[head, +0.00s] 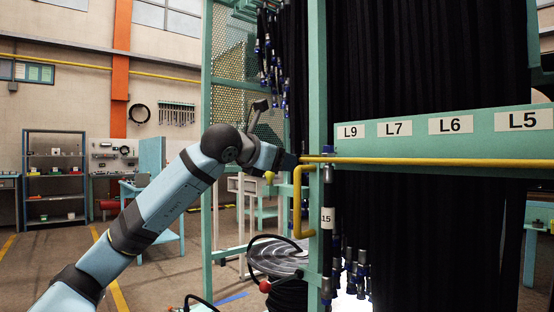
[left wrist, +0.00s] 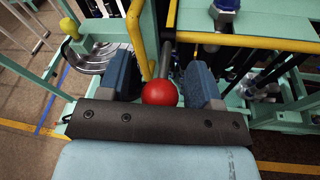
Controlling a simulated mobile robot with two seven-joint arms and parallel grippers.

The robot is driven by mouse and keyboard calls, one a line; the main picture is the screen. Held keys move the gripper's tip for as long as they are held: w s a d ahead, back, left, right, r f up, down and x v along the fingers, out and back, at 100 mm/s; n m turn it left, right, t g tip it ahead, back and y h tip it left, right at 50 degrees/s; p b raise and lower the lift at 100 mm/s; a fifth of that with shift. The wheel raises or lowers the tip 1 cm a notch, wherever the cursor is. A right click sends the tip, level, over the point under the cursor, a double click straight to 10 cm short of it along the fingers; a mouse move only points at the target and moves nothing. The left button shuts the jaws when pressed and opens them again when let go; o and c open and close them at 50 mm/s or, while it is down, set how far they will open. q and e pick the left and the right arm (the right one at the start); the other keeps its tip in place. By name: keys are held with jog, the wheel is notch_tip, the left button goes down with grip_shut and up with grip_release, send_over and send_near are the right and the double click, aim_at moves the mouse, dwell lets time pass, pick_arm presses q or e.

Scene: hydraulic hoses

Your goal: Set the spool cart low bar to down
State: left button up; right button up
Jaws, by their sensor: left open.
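My left gripper (head: 291,162) is at the teal rack's front post in the head view. In the left wrist view its two blue fingers (left wrist: 162,76) are apart, with a red ball knob (left wrist: 160,93) on a grey rod between them; I cannot tell whether they touch it. A long yellow bar (head: 430,162) runs level across the rack front, below the label plate. A bent yellow bar (head: 298,208) hangs by the post and also shows in the left wrist view (left wrist: 138,38). I cannot tell which part is the low bar. My right gripper is out of view.
A teal label plate (head: 480,127) and black hanging hoses (head: 420,230) fill the right. A metal spool disc (head: 278,256) sits low behind the post, with another red ball (head: 265,286) nearby. Open floor (head: 60,270) lies left, before shelves (head: 55,180).

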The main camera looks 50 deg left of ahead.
pick_arm(q)
jog(key=shift+s+r, duration=0.1)
jog(key=shift+s, duration=0.4)
jog(key=s+d+r, duration=0.1)
jog(key=s+r, duration=0.1)
jog(key=s, duration=1)
jog(key=shift+s+r, duration=0.15)
jog(key=shift+s, duration=0.15)
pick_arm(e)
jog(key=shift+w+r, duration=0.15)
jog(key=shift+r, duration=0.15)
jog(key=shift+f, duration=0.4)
